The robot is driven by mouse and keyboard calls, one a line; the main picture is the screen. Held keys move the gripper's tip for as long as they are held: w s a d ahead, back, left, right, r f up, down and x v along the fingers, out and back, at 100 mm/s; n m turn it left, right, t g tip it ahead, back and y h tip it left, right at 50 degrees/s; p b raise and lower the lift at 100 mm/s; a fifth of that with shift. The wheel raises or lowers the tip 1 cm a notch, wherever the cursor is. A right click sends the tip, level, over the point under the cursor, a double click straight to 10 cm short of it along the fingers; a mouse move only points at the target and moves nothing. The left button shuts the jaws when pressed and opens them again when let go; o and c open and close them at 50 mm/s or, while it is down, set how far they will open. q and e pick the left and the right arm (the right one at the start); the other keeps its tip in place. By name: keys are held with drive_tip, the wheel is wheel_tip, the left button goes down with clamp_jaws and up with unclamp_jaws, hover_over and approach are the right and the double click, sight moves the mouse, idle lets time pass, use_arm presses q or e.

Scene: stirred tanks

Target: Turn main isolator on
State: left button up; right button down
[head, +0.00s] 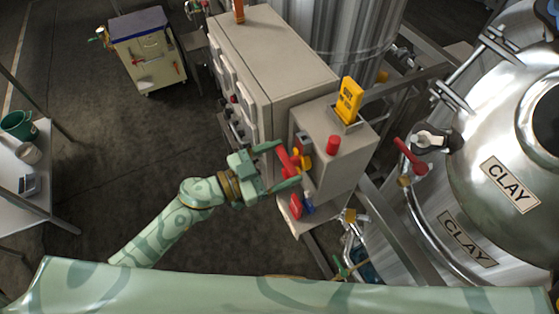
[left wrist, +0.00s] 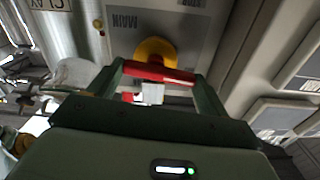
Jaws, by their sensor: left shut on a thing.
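The main isolator is a red bar handle (head: 286,160) on a yellow disc (head: 304,158), on the side of a grey control box (head: 318,170). In the left wrist view the red handle (left wrist: 157,73) lies nearly level across the picture, before the yellow disc (left wrist: 156,49). A plate beside it reads MAIN, upside down. My left gripper (head: 284,167) is shut on the red handle, one finger at each end in the wrist view. The fingers partly hide the handle in the head view. My right gripper is not in view.
A steel CLAY tank (head: 480,140) stands right. The floor (head: 130,140) at left is clear.

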use_arm(q)
drive_tip(key=m, duration=0.3)
drive_tip(key=shift+m, duration=0.3)
drive_tip(key=m, duration=0.6)
drive_tip(key=m+b, duration=0.1)
drive_tip(key=m, duration=0.2)
drive_tip(key=shift+s+d+r, duration=0.1)
drive_tip(key=shift+s+d, duration=0.1)
drive_tip(key=shift+s, duration=0.15)
drive_tip(key=shift+s+m+b, duration=0.1)
drive_tip(key=shift+m+b, duration=0.6)
drive_tip(key=shift+m, duration=1.2)
drive_tip(key=o, duration=1)
